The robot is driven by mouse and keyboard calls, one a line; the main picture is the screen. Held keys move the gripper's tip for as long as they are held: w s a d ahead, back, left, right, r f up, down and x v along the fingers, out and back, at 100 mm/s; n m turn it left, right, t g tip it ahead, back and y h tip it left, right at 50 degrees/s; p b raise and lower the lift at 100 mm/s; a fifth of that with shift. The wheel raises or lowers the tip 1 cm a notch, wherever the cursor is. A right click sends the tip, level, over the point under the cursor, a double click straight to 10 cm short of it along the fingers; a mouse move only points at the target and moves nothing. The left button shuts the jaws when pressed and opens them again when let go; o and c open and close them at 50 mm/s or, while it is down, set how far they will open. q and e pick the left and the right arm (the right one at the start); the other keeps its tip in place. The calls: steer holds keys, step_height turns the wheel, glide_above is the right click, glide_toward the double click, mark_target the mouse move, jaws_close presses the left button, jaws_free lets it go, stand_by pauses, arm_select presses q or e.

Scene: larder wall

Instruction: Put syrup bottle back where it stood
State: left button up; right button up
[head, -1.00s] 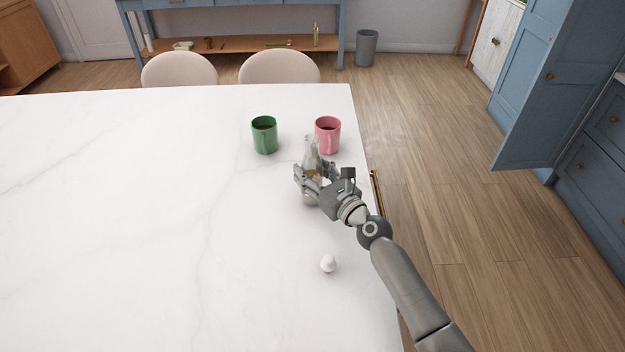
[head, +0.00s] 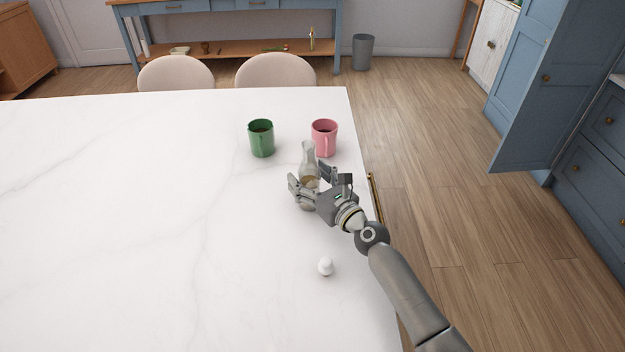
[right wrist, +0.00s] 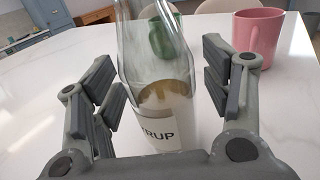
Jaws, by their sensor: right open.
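The syrup bottle (head: 308,160) is clear glass with some amber content low inside. It stands upright on the white table. In the right wrist view the bottle (right wrist: 165,95) shows a white label ending in "RUP". My right gripper (head: 308,185) is open around the lower part of the bottle. In the right wrist view its fingers stand on either side of the bottle, with gaps visible. A small white stopper-like piece (head: 326,267) lies on the table nearer to me. My left gripper is not in view.
A green mug (head: 261,138) and a pink mug (head: 324,138) stand just behind the bottle. The table's right edge (head: 366,190) is close to the gripper. The left of the white table (head: 120,220) is clear. Two chairs (head: 275,73) stand beyond the far edge.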

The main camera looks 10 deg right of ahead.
steer(key=shift+r, duration=0.25)
steer(key=v, duration=1.2)
steer(key=shift+f, duration=0.15)
